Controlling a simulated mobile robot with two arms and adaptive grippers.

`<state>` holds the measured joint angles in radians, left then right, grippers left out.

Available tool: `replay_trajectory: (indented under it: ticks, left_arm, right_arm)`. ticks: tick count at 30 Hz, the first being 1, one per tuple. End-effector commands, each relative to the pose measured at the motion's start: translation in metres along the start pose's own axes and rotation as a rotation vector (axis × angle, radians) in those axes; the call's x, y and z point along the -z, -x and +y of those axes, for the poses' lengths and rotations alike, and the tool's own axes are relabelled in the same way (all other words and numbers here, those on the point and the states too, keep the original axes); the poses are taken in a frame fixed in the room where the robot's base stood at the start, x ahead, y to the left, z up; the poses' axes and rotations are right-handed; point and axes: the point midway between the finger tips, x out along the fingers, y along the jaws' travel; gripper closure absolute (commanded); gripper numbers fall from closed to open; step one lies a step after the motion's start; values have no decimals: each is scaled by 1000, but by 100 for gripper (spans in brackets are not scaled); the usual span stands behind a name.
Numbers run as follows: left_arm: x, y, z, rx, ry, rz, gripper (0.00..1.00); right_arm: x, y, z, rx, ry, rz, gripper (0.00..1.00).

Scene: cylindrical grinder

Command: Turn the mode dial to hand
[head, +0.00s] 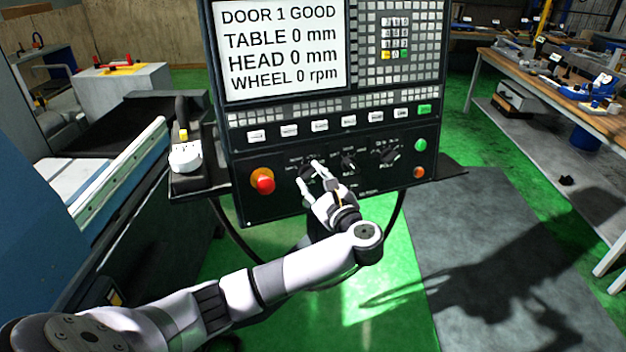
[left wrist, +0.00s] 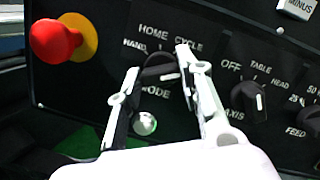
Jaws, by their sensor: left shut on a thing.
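The mode dial (left wrist: 160,68) is a black knob on the dark control panel, with HAND, HOME and CYCLE printed around its top and MODE below. In the head view the dial (head: 307,174) sits at the lower left of the panel, partly covered by my fingers. My left gripper (left wrist: 157,63) is shut on the dial, one finger on each side of the knob. It also shows in the head view (head: 309,174), reaching up from below. Which label the dial points to I cannot tell clearly. My right gripper is not in view.
A red emergency button (head: 263,182) sits left of the dial. The axis dial (left wrist: 246,102) and feed dial (left wrist: 309,121) are to the right, and a silver round part (left wrist: 144,123) is just below. A screen (head: 283,50) is above. A workbench (head: 540,85) stands at the right.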

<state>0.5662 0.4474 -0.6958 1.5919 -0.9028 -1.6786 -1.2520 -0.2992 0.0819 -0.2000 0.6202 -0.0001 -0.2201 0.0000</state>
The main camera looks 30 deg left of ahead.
Motion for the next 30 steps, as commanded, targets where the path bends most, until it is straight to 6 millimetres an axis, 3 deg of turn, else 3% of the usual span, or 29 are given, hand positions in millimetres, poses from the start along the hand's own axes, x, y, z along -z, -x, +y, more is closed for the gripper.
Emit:
replay_trajectory:
  ticks: [6,16,30]
  left_arm:
    - [0,0,0,0,0,1,94]
    - [2,1,1,-12,53,2,94]
    - [4,1,1,-89,415,4,94]
  right_arm:
    - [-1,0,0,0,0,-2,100]
    - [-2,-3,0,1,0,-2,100]
    - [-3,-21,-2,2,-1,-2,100]
